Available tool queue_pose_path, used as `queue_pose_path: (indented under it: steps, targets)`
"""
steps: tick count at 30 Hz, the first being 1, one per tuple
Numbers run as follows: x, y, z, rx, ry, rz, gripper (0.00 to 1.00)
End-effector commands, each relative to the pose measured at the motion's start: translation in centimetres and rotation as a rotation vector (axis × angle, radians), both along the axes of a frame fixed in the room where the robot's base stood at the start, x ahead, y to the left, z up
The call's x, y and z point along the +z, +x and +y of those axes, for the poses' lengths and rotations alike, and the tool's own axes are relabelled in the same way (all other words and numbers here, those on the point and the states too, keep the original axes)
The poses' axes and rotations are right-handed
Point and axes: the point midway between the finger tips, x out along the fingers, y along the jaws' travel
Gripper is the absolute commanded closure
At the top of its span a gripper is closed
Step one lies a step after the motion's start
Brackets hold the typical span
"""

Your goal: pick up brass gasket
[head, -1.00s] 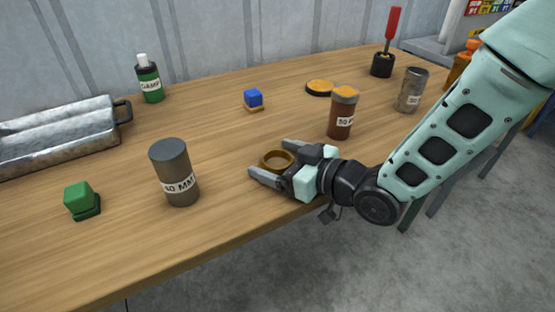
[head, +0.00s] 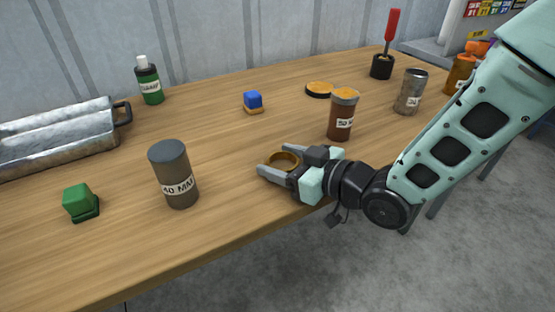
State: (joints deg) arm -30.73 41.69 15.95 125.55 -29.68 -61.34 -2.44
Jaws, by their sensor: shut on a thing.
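The brass gasket (head: 283,160) is a short brass-coloured ring near the front edge of the wooden table, right of centre in the head view. My gripper (head: 276,161) reaches in from the right, and its two grey fingers lie on either side of the ring. The gripper is shut on the gasket, which sits between the fingers close to the palm. Part of the ring is hidden by the near finger. I cannot tell whether the ring is clear of the table top.
A dark grey canister (head: 174,174) stands left of my gripper, and a brown jar (head: 341,118) stands close behind it.

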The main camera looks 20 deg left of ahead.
Motion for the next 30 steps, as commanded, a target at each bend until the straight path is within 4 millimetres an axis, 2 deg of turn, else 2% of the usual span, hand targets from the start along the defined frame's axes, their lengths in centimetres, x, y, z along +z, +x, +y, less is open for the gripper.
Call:
queue_pose_path:
  steps: [21,30]
  targets:
    - [0.2,-4.4,-13.8,-0.005,-0.001,0.004,0.61]
    - [0.6,-4.4,-14.4,0.002,-0.001,0.004,0.61]
